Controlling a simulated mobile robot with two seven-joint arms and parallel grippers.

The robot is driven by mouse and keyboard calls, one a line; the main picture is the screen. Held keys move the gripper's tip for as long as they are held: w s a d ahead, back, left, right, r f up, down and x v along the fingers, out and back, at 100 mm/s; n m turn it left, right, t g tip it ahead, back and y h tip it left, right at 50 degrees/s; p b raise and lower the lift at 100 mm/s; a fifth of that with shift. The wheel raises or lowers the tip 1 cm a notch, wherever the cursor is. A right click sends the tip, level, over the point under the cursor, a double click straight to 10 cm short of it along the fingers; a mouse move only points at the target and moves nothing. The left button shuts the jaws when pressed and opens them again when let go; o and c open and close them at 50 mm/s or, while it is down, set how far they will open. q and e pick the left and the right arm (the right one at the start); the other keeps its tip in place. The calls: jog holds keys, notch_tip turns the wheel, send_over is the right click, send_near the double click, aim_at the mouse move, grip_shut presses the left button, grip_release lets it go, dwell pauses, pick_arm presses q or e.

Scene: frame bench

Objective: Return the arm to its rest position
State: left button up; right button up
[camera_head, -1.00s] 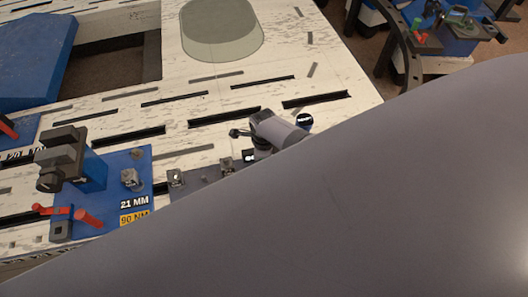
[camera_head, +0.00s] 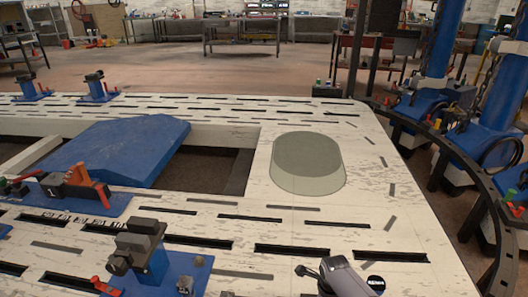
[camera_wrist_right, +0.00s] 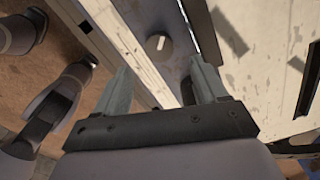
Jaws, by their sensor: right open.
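My right gripper (camera_wrist_right: 159,66) shows in the right wrist view, with its two grey fingers spread apart and nothing between them. Beyond the fingers lie the white edge of the frame bench (camera_wrist_right: 125,45) and a small pale round knob (camera_wrist_right: 157,43) on a grey-blue surface. Neither gripper shows in the head view. My left gripper is not seen.
The white slotted bench top (camera_head: 400,235) fills the near part of the head view. A dark curved rail (camera_head: 465,180) runs along the right.

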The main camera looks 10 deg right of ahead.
jog(key=shift+s+d+f+n+t, duration=0.35)
jog(key=shift+s+n, duration=0.1)
jog(key=shift+n, duration=0.35)
jog(key=s+d+r+n+t+p, duration=0.1)
jog(key=s+r+n+t+p, duration=0.15)
jog(key=s+n+t, duration=0.65)
jog(key=s+a+r+n+y+p, duration=0.1)
jog(key=s+a+r+n, duration=0.1)
jog(key=s+r+n, duration=0.2)
jog(key=s+a+r+n+y+p, duration=0.1)
jog(key=s+a+r+n, duration=0.1)
jog(key=r+n, duration=0.8)
jog(key=shift+s+a+r+n+t+p, duration=0.4)
jog(key=shift+s+n, duration=0.45)
jog(key=shift+n, duration=0.35)
jog(key=shift+d, duration=0.1)
